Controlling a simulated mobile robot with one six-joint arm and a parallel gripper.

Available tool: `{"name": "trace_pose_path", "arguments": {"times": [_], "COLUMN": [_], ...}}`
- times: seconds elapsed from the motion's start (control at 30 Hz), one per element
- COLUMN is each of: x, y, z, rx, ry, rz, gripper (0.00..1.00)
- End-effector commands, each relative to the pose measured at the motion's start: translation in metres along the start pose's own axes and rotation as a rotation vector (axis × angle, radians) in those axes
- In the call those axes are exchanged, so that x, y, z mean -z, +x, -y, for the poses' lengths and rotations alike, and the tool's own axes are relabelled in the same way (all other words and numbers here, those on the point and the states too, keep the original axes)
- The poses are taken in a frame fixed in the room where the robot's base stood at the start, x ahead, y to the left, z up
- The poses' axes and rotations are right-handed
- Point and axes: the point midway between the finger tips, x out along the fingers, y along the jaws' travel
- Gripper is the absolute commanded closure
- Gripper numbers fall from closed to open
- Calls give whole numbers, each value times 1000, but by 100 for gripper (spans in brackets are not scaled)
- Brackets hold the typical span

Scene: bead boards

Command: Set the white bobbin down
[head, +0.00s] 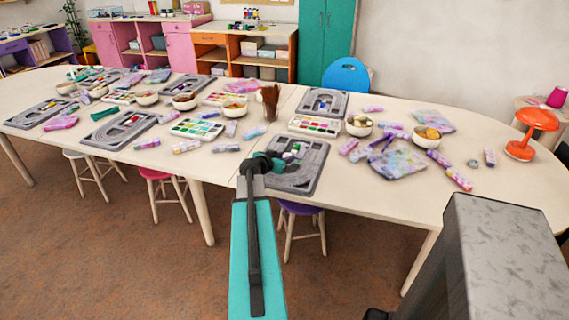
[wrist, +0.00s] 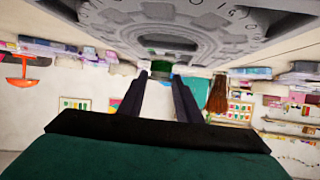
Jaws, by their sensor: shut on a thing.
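My gripper (head: 272,163) is over the near grey bead board (head: 301,181) at the middle of the table. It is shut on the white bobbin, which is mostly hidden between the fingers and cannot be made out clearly. In the wrist view, my two dark gripper fingers (wrist: 161,78) point toward the grey board (wrist: 230,22), which fills the top of the picture. Small white, purple and green pieces (head: 293,152) show at the board beside my gripper. I cannot tell whether the bobbin touches the board.
A paint box (head: 315,125) and a bowl (head: 359,126) stand behind the board. A brown brush-like thing (head: 270,100) stands behind my gripper. Purple tubes (head: 349,146) and a painted cloth (head: 398,163) lie to the right. The table's front right is clear.

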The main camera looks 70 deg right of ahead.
Motion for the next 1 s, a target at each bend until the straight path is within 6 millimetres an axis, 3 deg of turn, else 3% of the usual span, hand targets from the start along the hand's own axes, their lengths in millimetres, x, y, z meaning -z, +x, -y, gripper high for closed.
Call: {"name": "trace_pose_path", "arguments": {"times": [0.4,0.7,1.0], "x": [4,-24,-30], "y": [10,19,21], "z": [6,4,4], "rx": [0,-1,0], "ry": [0,-1,1], "rz": [0,1,0], "gripper": [90,90,90]}}
